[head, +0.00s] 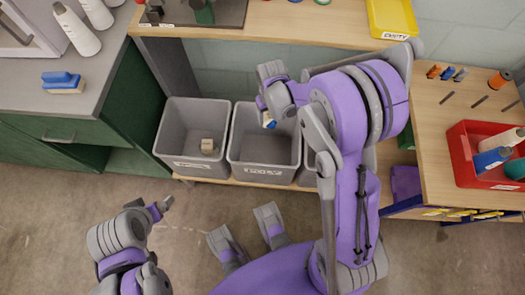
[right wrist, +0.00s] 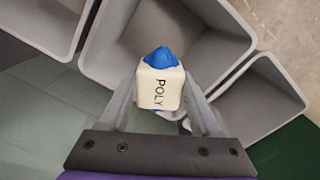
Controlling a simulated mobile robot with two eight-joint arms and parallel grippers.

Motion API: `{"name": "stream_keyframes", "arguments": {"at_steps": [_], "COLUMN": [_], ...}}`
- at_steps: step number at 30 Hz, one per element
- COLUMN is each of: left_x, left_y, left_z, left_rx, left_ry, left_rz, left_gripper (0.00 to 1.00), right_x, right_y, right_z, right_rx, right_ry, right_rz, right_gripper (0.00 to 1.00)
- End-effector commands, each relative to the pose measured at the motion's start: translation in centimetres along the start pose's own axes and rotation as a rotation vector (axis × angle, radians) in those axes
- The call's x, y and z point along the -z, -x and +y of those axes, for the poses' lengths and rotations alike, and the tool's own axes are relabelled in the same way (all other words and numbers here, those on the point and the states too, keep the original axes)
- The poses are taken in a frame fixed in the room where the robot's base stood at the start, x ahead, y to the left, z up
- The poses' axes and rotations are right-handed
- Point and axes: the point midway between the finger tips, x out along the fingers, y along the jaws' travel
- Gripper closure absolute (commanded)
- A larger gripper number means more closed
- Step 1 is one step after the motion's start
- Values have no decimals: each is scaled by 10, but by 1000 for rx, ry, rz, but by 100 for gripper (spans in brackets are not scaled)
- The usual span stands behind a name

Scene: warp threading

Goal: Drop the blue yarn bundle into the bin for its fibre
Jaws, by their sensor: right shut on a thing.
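The blue yarn bundle (right wrist: 160,81) has a cream band lettered POLY, with blue yarn showing at its end. My right gripper (right wrist: 162,105) is shut on it and holds it over a grey bin. In the head view the bundle (head: 269,121) shows small, under my right wrist. The bin below it (head: 264,170) has a front label reading POLY and looks empty in its visible part. My left gripper (head: 162,208) is away from the bins at lower left, apparently empty; its finger gap is not clear.
A third bin (head: 307,174) is partly hidden by my right arm. A red tray (head: 467,173) sits on the right table. The floor before the bins is clear.

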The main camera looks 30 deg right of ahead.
Motion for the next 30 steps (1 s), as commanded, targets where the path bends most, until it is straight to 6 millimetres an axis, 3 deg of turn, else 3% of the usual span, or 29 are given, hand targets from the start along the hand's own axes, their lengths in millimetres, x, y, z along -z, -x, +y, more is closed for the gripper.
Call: {"name": "stream_keyframes", "arguments": {"at_steps": [1,3,11,24,30], "left_x": [-6,-8,-12,-24,-24], "left_y": [-14,-20,-27,-59,-61], "left_z": [0,0,0,0,0], "left_rx": [0,0,0,0,0], "left_ry": [0,0,0,0,0], "left_rz": [-5,-7,-10,-22,-22], "left_gripper": [0,0,0,0,0], "right_x": [-2,-4,-5,-4,-4], "right_y": [-16,-23,-34,-82,-86], "right_z": [4,6,9,9,9], "right_rx": [-1,-1,-1,-1,-1], "right_ry": [-3,-4,-4,-4,-4], "right_rz": [-1,0,3,3,3], "right_gripper": [89,89,89,89,89]}}
